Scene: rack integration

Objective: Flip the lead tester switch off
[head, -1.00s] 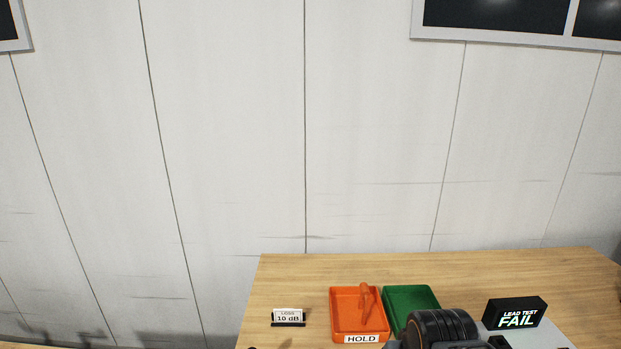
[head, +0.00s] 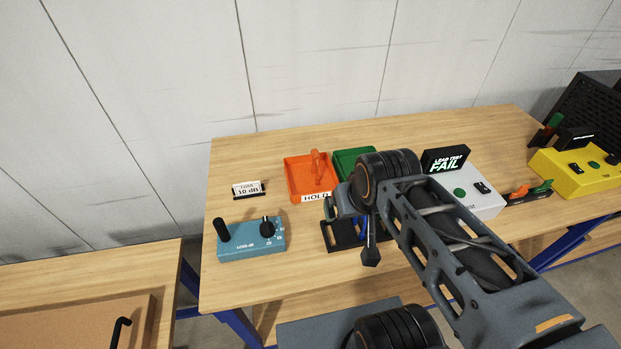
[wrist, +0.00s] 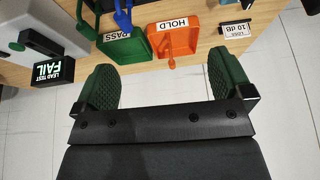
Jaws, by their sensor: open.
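The lead tester (head: 486,206) is a pale grey box right of my arm in the head view. Its black display (head: 446,160) reads "LEAD TEST FAIL". A green button (head: 459,192) and a small black switch (head: 482,187) sit on its top; I cannot tell the switch's position. In the wrist view the tester (wrist: 18,42) and its display (wrist: 56,68) are at the upper left, beyond the left finger. My gripper (wrist: 162,78) is open and empty, its green fingers wide apart. In the head view, my arm hides much of it.
An orange HOLD tray (head: 295,186) holds an orange lead, beside a green PASS tray (head: 352,155). A blue loss box (head: 250,240) and a 10 dB sign (head: 248,189) stand at left. A yellow box (head: 565,178) is at right. Bare wood lies at front left.

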